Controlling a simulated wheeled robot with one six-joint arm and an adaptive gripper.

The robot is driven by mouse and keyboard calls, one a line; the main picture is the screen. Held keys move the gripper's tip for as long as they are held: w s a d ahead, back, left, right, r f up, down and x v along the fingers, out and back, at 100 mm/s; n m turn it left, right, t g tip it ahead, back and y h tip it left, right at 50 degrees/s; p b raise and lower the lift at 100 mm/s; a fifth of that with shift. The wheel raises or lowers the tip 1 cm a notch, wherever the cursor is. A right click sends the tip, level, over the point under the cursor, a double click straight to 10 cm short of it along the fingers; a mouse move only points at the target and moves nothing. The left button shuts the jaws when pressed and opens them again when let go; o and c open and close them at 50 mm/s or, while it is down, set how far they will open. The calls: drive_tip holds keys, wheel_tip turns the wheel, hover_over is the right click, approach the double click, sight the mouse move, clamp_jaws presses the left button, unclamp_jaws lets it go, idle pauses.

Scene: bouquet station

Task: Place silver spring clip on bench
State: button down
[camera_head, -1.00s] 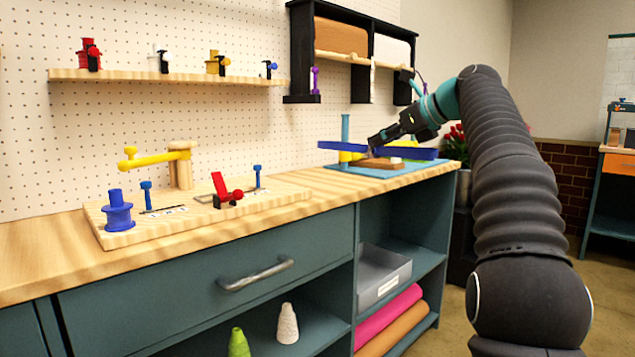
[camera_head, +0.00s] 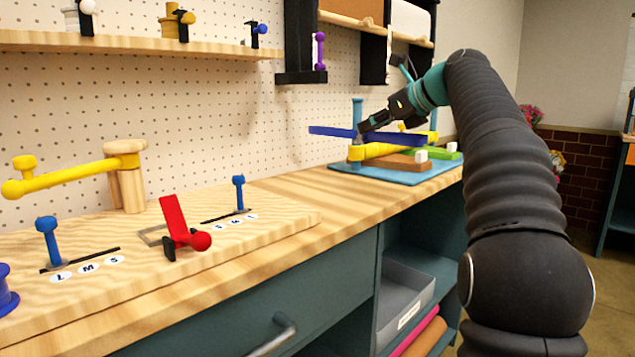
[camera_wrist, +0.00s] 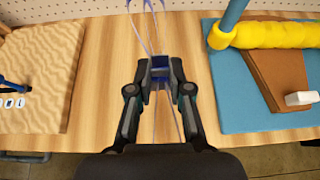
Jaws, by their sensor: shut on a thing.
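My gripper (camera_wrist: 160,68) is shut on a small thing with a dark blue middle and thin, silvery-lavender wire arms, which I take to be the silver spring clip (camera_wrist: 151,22). Its wires reach out beyond the fingertips and back between the fingers. In the wrist view it is above a bare strip of the wooden bench (camera_wrist: 101,88); whether it touches the wood cannot be told. In the head view my gripper (camera_head: 364,128) is at the blue mat's left side, in front of the pegboard, and the clip cannot be made out.
Right of the gripper, a blue mat (camera_wrist: 235,108) carries a blue post, a yellow roll (camera_wrist: 275,35) and a brown block (camera_wrist: 277,75). A long blue bar (camera_head: 330,131) lies close to the fingers in the head view. Left is a raised wooden board (camera_wrist: 40,60) with a red lever (camera_head: 176,220).

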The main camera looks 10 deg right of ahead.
drive_tip(key=w+a+f+b, duration=0.1)
drive_tip(key=a+f, duration=0.1)
drive_tip(key=a, duration=0.1)
drive_tip(key=w+a+f+b, duration=0.1)
drive_tip(key=w+a+f, duration=0.1)
drive_tip(key=a, duration=0.2)
drive_tip(key=w+a+f+b, duration=0.2)
drive_tip(key=a+f, duration=0.1)
drive_tip(key=shift+w+a, duration=0.15)
drive_tip(key=shift+a, duration=0.15)
drive_tip(key=shift+f+b, duration=1.05)
drive_tip(key=shift+f, duration=0.9)
drive_tip(key=shift+f, duration=0.25)
drive_tip(key=c, duration=1.1)
unclamp_jaws()
drive_tip(key=shift+r, duration=0.25)
drive_tip(key=p+v, duration=0.1)
drive_tip(key=v, duration=1.1)
